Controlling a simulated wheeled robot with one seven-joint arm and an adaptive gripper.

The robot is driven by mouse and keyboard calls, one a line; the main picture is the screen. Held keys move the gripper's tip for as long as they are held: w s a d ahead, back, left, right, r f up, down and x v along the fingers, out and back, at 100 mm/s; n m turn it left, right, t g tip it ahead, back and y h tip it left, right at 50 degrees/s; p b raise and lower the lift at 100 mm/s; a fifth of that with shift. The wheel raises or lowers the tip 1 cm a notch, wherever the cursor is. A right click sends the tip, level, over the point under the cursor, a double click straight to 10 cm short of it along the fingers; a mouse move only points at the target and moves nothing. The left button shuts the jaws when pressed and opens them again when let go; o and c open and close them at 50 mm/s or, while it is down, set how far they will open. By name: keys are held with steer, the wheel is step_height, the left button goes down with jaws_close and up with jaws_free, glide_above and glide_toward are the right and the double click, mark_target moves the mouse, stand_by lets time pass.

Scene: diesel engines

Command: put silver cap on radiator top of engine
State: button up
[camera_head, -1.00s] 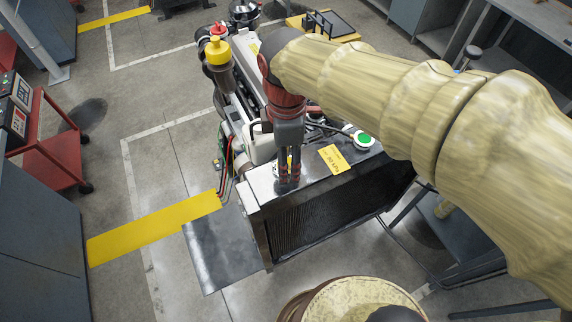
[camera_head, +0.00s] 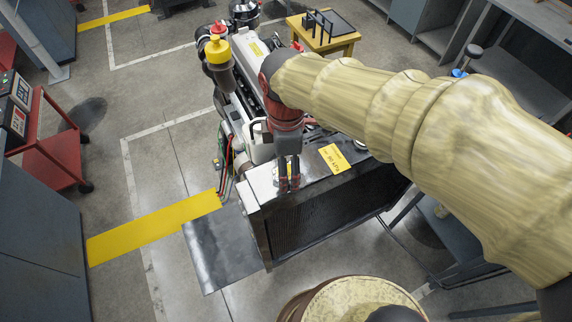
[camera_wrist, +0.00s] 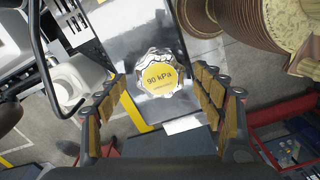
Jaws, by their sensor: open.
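The silver cap (camera_wrist: 160,77), with scalloped edges and a yellow "90 kPa" face, is on the flat metal radiator top (camera_wrist: 140,30) in the wrist view. My gripper (camera_wrist: 155,100) is open, with one finger on each side of the cap in that view and a gap on both sides. In the head view my gripper (camera_head: 289,186) points down at the left part of the radiator top (camera_head: 312,180). A bit of yellow shows by the fingers there, but the cap is mostly hidden. I cannot tell whether the cap is fully seated.
The engine (camera_head: 245,75) stands behind the radiator. A yellow label (camera_head: 334,158) lies on the radiator top to the right of my gripper. A white reservoir (camera_wrist: 78,80) is left of the cap in the wrist view. A red cart (camera_head: 55,150) stands at the left.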

step_height(320, 180, up, 12)
steer(key=s+d+f+m+t, duration=0.1)
steer(key=s+d+m+t, duration=0.1)
steer(key=d+m, duration=0.8)
steer(key=s+d+f+m+t, duration=0.2)
steer(key=s+d+m, duration=0.3)
steer(key=d+m, duration=0.5)
steer(key=d+t, duration=0.1)
steer(key=d, duration=0.1)
steer(key=shift+s+d+t, duration=0.25)
steer(key=shift+d+t, duration=0.05)
steer(key=shift+d, duration=0.1)
steer(key=shift+f, duration=0.25)
step_height(320, 180, down, 16)
steer(key=b, duration=1.5)
steer(key=shift+r, duration=0.25)
